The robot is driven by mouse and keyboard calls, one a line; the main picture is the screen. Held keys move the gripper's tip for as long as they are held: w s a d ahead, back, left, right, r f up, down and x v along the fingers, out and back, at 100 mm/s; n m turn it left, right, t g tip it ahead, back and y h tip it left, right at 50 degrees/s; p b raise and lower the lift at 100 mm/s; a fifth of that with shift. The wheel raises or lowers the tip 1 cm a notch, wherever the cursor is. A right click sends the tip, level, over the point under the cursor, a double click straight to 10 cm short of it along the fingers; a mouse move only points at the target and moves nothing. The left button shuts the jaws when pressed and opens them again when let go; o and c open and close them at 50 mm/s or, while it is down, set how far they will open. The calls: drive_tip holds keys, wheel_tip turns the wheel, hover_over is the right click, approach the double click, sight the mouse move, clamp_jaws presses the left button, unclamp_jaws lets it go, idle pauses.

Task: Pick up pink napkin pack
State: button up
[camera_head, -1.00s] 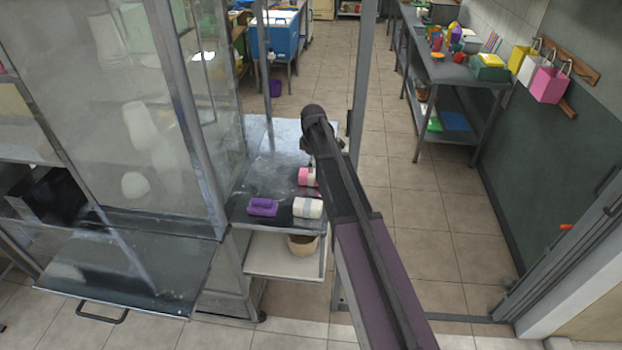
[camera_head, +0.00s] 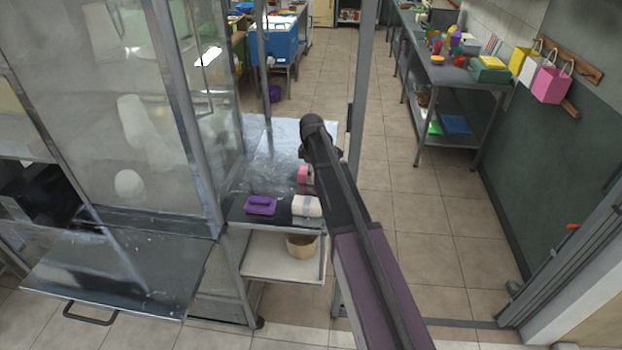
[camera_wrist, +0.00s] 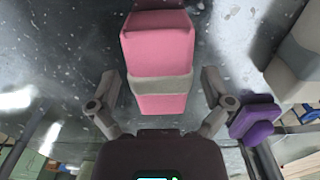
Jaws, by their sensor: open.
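The pink napkin pack (camera_wrist: 158,55) has a grey band around it and lies on the metal counter. In the wrist view it sits between the two open fingers of my gripper (camera_wrist: 160,90), with a gap on each side. In the head view only a small pink part of the pack (camera_head: 302,174) shows beside my arm, which hides the rest. My gripper's fingers are hidden behind the arm in the head view.
A white pack (camera_head: 306,206) and a purple item (camera_head: 261,205) lie close by on the metal counter (camera_head: 270,160). A glass cabinet (camera_head: 120,110) stands to the left. A lower shelf (camera_head: 275,262) holds a basket (camera_head: 300,245).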

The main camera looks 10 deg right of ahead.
idle(0.4)
drive_tip(key=c, duration=1.1)
drive_tip(key=shift+r, duration=0.1)
wheel_tip(320, 180, up, 8)
drive_tip(key=p, duration=0.7)
drive_tip(key=shift+s+f+p, duration=0.1)
drive_tip(key=shift+f+p, duration=0.15)
drive_tip(key=shift+p, duration=0.1)
drive_tip(key=s+a, duration=0.2)
drive_tip(key=s, duration=0.6)
drive_tip(key=s+a, duration=0.3)
drive_tip(key=s, duration=0.6)
drive_tip(key=shift+a+f+b, duration=0.3)
drive_tip(key=shift+f, duration=0.05)
